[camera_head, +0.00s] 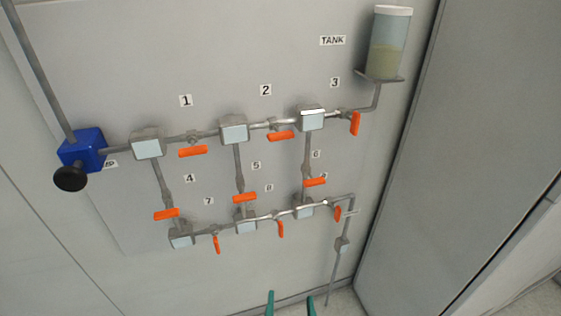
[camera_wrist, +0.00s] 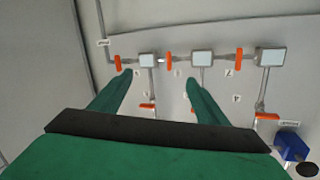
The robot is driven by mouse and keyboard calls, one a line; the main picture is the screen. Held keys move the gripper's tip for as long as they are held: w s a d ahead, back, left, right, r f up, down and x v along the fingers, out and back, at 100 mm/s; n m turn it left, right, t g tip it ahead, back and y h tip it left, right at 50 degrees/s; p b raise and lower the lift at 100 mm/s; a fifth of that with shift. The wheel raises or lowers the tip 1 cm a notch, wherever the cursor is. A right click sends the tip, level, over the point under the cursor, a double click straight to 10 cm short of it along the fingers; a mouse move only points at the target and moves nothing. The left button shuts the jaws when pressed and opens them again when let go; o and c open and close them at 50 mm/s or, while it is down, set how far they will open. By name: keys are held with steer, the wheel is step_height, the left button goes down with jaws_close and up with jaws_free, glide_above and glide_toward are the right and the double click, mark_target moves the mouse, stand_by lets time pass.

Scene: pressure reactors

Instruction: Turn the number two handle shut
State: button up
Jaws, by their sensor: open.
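The number two handle (camera_head: 281,135) is an orange lever on the upper pipe, below the label 2 (camera_head: 265,90). It lies roughly along the pipe, between two grey-white junction boxes. My gripper (camera_head: 290,304) shows only as two green fingertips at the bottom edge of the head view, well below the handle and apart from it. In the wrist view my gripper (camera_wrist: 160,78) is open with nothing between its fingers. That view is turned over, with the lower pipe row at the top. The number two handle does not show there; the gripper body covers that area.
Handle 1 (camera_head: 193,151) and handle 3 (camera_head: 355,123) flank it on the upper pipe. Handle 5 (camera_head: 244,197), handle 6 (camera_head: 315,182) and handle 8 (camera_head: 281,229) lie below. A blue pump (camera_head: 82,149) is at left, a tank (camera_head: 387,45) at upper right.

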steer(key=w+r+y, duration=0.1)
steer(key=w+r, duration=0.6)
steer(key=n+y, duration=0.5)
steer(key=n, duration=0.1)
glide_toward(282, 137)
steer(key=w, duration=0.1)
steer(key=shift+t, duration=0.3)
steer(key=x, duration=1)
steer(key=shift+w+a+f, duration=0.2)
steer(key=shift+a, duration=0.05)
steer(key=c, duration=1)
